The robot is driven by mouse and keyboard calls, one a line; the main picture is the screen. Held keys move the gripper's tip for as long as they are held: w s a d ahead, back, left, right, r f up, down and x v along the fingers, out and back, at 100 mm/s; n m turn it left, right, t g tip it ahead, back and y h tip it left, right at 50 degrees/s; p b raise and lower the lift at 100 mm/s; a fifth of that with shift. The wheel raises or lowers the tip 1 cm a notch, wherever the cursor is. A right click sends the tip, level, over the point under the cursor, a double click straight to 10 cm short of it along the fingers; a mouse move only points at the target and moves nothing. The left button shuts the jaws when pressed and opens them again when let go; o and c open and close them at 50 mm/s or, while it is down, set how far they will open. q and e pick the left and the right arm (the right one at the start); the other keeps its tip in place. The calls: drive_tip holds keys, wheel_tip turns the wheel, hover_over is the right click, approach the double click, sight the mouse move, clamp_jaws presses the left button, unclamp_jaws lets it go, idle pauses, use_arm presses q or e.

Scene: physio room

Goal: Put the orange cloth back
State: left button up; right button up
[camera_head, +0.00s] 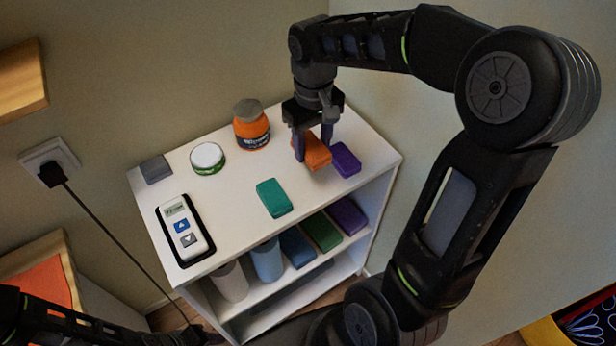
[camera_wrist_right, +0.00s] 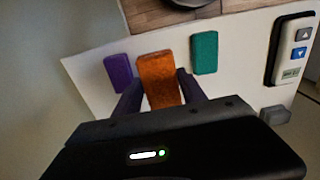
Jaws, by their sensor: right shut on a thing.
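The orange cloth (camera_head: 317,152) is a small folded block at the right part of the white shelf's top. My right gripper (camera_head: 312,147) points down over it and is shut on it, with one finger on each side. In the right wrist view the orange cloth (camera_wrist_right: 158,80) sits between the two fingers of the gripper (camera_wrist_right: 158,92). I cannot tell whether the cloth touches the shelf top. A purple cloth (camera_head: 345,160) lies close beside it.
The white shelf (camera_head: 236,186) also carries a teal cloth (camera_head: 274,198), an orange jar (camera_head: 251,125), a round green-and-white tin (camera_head: 208,158), a grey block (camera_head: 156,168) and a device (camera_head: 185,230) on a dark tray. Rolled and folded cloths fill the level below. The shelf top's middle is clear.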

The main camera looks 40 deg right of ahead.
hover_over(312, 184)
drive_tip(key=shift+w+f+p, duration=0.1)
drive_tip(key=shift+f+p, duration=0.3)
drive_tip(key=shift+f, duration=2.75)
drive_tip(key=shift+f, duration=1.85)
drive_tip(key=shift+f, duration=0.25)
drive_tip(key=o, duration=1.3)
drive_tip(key=shift+r, duration=0.1)
drive_tip(key=shift+r, duration=0.1)
wheel_tip(312, 184, up, 12)
drive_tip(key=shift+r, duration=0.1)
